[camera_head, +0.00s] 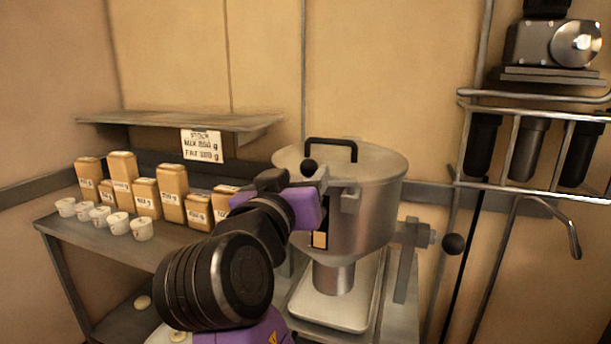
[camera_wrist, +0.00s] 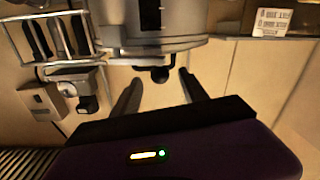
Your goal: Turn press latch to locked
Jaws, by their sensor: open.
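The press (camera_head: 352,210) is a round steel vessel with a lid and a black handle on top. A small black ball knob (camera_head: 310,167), seemingly the latch's, shows at its upper left, just above my purple gripper (camera_head: 292,190). In the wrist view, my gripper (camera_wrist: 159,84) is open, its two dark fingers apart. A black knob (camera_wrist: 160,75) on a short bracket at the vessel's rim shows between the fingertips. I see no contact with it and cannot tell the depth gap. My gripper body hides part of the vessel's left side.
A side lever with a black ball (camera_head: 453,244) sticks out at the right. A white tray (camera_head: 332,308) lies under the spout. Boxes (camera_head: 172,193) and white cups (camera_head: 142,229) stand on the left counter, below a shelf (camera_head: 180,122). A wire rack (camera_head: 535,108) hangs at the right.

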